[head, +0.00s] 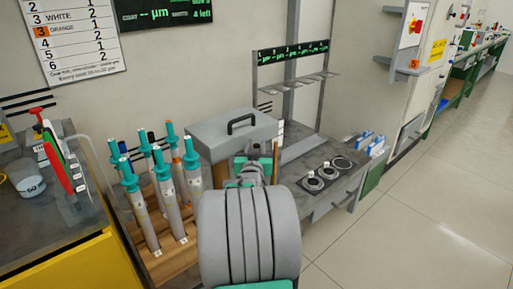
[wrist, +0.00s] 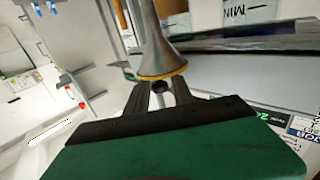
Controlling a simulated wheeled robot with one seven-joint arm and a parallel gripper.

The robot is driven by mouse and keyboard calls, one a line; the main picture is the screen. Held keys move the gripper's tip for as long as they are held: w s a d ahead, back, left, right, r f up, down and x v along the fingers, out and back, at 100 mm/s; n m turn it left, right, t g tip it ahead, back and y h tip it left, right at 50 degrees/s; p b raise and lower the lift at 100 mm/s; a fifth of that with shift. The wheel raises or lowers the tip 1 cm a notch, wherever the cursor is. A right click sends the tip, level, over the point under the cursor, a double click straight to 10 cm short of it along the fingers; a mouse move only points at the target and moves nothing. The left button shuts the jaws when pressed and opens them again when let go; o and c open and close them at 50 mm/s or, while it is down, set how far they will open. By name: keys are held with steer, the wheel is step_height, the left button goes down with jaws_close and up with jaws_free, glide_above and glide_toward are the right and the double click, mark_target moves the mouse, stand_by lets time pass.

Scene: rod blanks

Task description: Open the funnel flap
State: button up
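The funnel (wrist: 163,52) is a grey metal cone with a yellow rim, in the upper middle of the wrist view. A small round black part (wrist: 158,87) shows just below the rim; I cannot tell whether it belongs to the flap. My gripper (wrist: 160,92) has its two dark fingers apart, one on each side of this black part, close to the rim. No grip on it is visible. The flap itself cannot be made out. In the head view my grey arm covers the area in front of the grey box (head: 232,137), and the funnel cannot be made out there.
Several teal-capped tubes (head: 186,180) stand in a wooden rack (head: 176,262) left of my arm. A bench top with round black fixtures (head: 322,178) lies to the right. The floor (head: 410,225) at right is clear.

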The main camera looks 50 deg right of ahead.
steer(key=shift+c, duration=0.2)
jaws_close()
stand_by(1.1)
